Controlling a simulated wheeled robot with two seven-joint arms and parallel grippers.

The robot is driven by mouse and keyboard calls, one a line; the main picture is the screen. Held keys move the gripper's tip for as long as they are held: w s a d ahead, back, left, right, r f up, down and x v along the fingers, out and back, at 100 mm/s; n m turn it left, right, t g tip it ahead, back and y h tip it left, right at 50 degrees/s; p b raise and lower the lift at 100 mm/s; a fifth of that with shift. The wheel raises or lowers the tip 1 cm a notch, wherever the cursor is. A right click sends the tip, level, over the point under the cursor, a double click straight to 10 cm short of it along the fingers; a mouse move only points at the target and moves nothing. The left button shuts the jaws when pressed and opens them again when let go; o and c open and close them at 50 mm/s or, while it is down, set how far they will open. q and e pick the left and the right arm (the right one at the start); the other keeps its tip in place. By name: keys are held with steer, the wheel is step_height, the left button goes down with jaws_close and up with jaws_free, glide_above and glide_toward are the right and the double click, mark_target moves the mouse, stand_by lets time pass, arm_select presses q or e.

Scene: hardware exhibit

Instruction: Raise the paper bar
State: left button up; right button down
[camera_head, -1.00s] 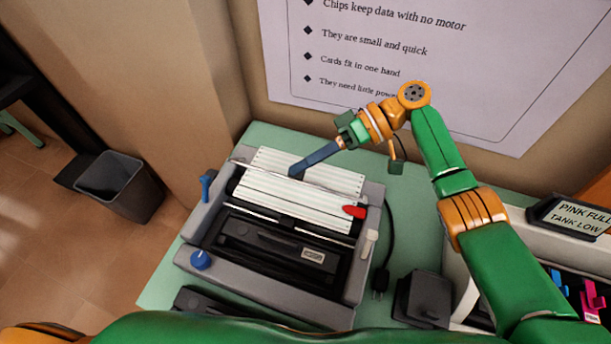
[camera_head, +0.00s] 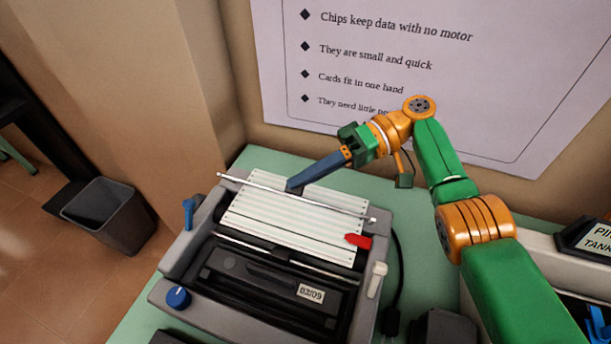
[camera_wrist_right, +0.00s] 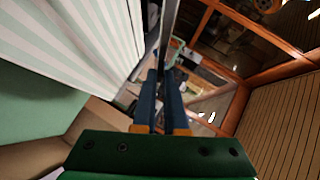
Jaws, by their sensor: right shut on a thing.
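The paper bar (camera_head: 338,208) is a thin metal rod with small end knobs. In the head view it crosses the striped paper (camera_head: 270,222) near its far edge, on top of the grey printer (camera_head: 180,255). My right gripper (camera_head: 291,186) reaches in from the right, its blue fingers shut on the middle of the bar. In the right wrist view the bar (camera_wrist_right: 171,28) runs up from between the blue fingers (camera_wrist_right: 163,100), with striped paper (camera_wrist_right: 75,35) to the left. The fingers hide a short part of the bar. My left gripper is not in view.
The printer has a blue lever (camera_head: 188,213), a blue knob (camera_head: 178,297), a red tab (camera_head: 359,241) and a pale lever (camera_head: 376,280). A black cable (camera_head: 398,275) lies to its right. A poster (camera_head: 420,50) hangs behind. A bin (camera_head: 106,214) stands on the floor at left.

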steer(key=c, duration=1)
jaws_free()
steer(key=shift+w, duration=0.1)
steer(key=shift+o, duration=0.2)
step_height(320, 180, up, 3)
steer(key=shift+r, duration=0.15)
steer(key=shift+a+r, duration=0.1)
steer(key=shift+r, duration=0.45)
steer(key=s+r, duration=0.4)
steer(key=shift+s+d+r, duration=0.2)
steer(key=shift+s+r, duration=0.05)
steer(key=shift+s, duration=0.15)
steer(key=s+r+b, duration=0.2)
steer(key=s+r, duration=0.2)
steer(key=s, duration=0.5)
steer(key=shift+s+d+b, duration=0.15)
steer(key=shift+d+b, duration=0.15)
